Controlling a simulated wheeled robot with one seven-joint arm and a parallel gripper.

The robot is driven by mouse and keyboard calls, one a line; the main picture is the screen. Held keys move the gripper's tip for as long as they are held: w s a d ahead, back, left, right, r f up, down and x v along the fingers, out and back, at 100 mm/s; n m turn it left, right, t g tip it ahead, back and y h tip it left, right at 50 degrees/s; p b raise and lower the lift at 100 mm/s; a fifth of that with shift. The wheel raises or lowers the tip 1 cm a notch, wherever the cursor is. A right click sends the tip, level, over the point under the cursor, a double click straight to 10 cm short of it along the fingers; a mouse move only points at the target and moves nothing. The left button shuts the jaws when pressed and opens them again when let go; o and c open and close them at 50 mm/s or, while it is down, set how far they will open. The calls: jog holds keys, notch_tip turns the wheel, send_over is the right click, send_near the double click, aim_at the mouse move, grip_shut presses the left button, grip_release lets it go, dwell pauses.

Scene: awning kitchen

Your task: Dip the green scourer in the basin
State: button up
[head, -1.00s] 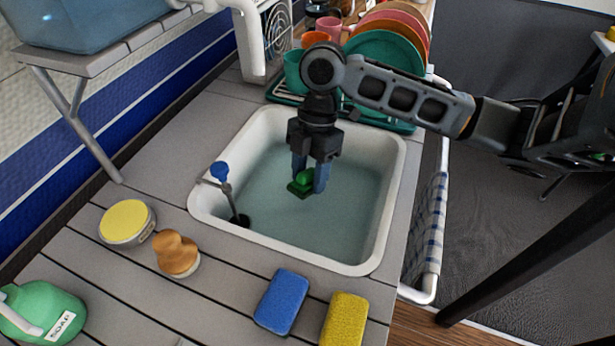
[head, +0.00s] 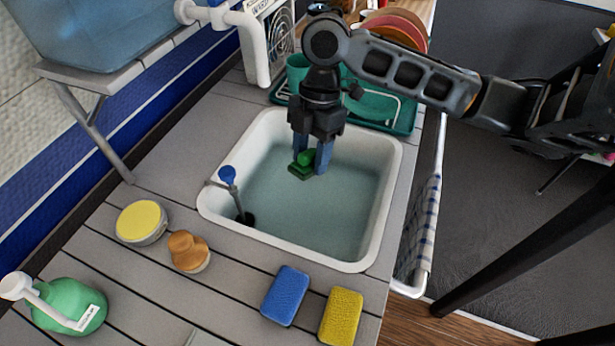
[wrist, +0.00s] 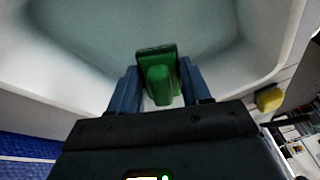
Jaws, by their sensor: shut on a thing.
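The green scourer (head: 301,170) is a small block with a raised green grip on top. My gripper (head: 312,160) is shut on it, one blue finger on each side, pointing down over the basin. The basin (head: 374,235) is a white square sink with pale blue-green water in it. The scourer is within the basin's rim toward the far side; I cannot tell whether its underside touches the water. In the wrist view the scourer (wrist: 158,70) sits between the two fingers, with the basin (wrist: 275,40) behind it.
A blue-topped plug lever (head: 229,178) stands at the basin's left. Blue (head: 286,296) and yellow (head: 341,316) sponges, a wooden brush (head: 188,252), a yellow-topped tin (head: 142,222) and a green soap bottle (head: 75,305) lie in front. A dish rack (head: 400,125) stands behind the basin.

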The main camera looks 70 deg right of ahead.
aim_at(309, 154)
jog(key=shift+r+p, duration=1.4)
jog(key=shift+r, duration=1)
dwell(0.4)
jog(key=shift+r+p, duration=1.3)
jog(key=shift+r, duration=0.7)
